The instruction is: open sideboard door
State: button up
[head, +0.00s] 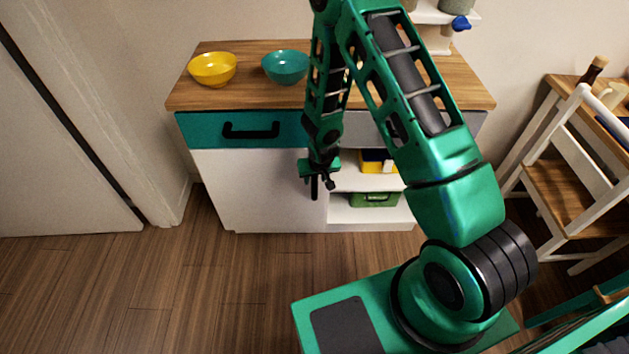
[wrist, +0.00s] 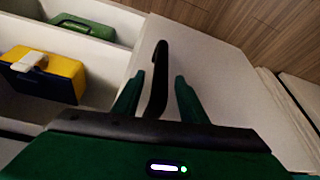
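The sideboard's white door (head: 250,190) covers the lower left part of the sideboard and looks shut. Its black upright handle (wrist: 158,80) is near the door edge beside the open shelves; it also shows in the head view (head: 314,189). My gripper (wrist: 157,92) is open, with one green finger on each side of the handle. A gap shows between the right finger and the handle; the left finger is closer, and I cannot tell if it touches. In the head view my gripper (head: 320,172) is in front of the door's right edge, partly hiding the handle.
Above the door is a teal drawer (head: 203,131). A yellow bowl (head: 212,69) and a teal bowl (head: 285,66) stand on the wooden top (head: 250,95). The open shelves hold a yellow and blue box (wrist: 45,72) and a green case (wrist: 85,26). Floor (head: 150,285) in front is clear.

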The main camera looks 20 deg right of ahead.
jog(key=shift+x, duration=1.3)
grip_shut()
